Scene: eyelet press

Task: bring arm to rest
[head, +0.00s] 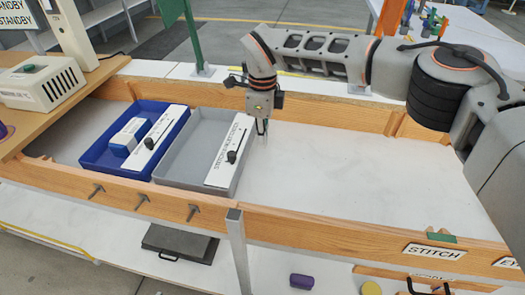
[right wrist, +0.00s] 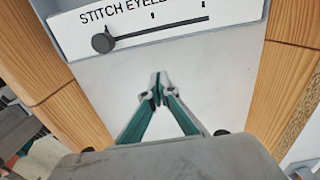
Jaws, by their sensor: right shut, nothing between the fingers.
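My right gripper (head: 264,136) hangs pointing down over the white floor of the wooden-walled bench, just right of the grey tray (head: 170,171). In the right wrist view its fingers (right wrist: 157,90) meet at the tips with nothing between them. My right arm comes in from the upper right. My left gripper is in neither view.
A blue tray (head: 97,157) beside the grey one holds a blue and white box (head: 128,137). The grey tray carries a white label plate (head: 229,152) with a black knob, close by my gripper. Wooden walls (head: 330,229) edge the bench. Its right floor (head: 350,185) is clear.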

